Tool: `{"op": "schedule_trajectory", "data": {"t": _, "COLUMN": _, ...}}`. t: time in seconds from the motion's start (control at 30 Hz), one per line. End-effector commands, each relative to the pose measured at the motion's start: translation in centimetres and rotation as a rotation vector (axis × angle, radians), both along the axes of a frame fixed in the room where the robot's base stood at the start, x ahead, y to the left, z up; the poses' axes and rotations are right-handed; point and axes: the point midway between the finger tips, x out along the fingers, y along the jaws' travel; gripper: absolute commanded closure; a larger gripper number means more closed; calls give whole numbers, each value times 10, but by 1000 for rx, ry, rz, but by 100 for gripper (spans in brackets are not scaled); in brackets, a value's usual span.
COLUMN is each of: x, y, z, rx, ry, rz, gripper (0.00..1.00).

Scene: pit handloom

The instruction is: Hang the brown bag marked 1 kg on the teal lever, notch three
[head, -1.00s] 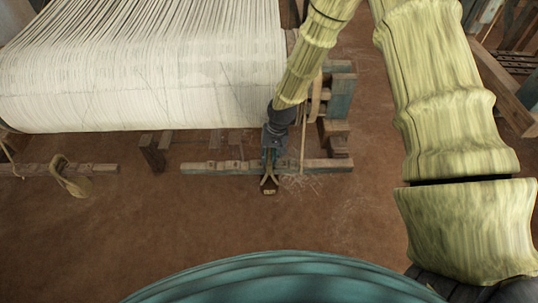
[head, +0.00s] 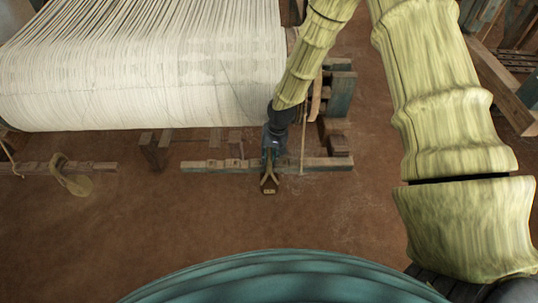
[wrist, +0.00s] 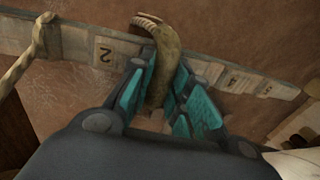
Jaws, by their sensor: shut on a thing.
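My gripper (head: 269,160) is at the bar of the teal lever (head: 228,165), below the cloth. In the wrist view its teal finger pads (wrist: 158,90) are shut on the tan strap of the brown bag (wrist: 160,45). The strap crosses the lever (wrist: 75,42) there, beside a tag marked 2; I cannot tell whether it rests in a notch. In the head view the brown bag (head: 269,187) shows just below the gripper, on the near side of the lever. Its mark is too small to read. The gripper hides part of the lever.
A cord (wrist: 22,68) is tied around the lever near tag 2. Another bar (head: 95,168) at left carries a tan looped bag (head: 75,181). The white warp (head: 140,90) and a wooden frame (head: 340,95) stand behind. Bare earth floor (head: 180,235) lies in front.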

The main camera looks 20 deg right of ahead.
Motion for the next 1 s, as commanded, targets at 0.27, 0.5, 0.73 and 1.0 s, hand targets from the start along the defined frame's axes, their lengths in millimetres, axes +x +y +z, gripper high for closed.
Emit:
{"op": "schedule_trajectory", "data": {"t": 0.27, "x": 0, "y": 0, "z": -2, "rx": 0, "ry": -1, "rz": 0, "gripper": 100}}
{"op": "schedule_trajectory", "data": {"t": 0.5, "x": 0, "y": 0, "z": -2, "rx": 0, "ry": 0, "rz": 0, "gripper": 57}}
{"op": "schedule_trajectory", "data": {"t": 0.73, "x": 0, "y": 0, "z": -2, "rx": 0, "ry": 0, "rz": 0, "gripper": 56}}
{"op": "schedule_trajectory", "data": {"t": 1.0, "x": 0, "y": -2, "z": 8, "rx": 0, "ry": -1, "rz": -1, "gripper": 56}}
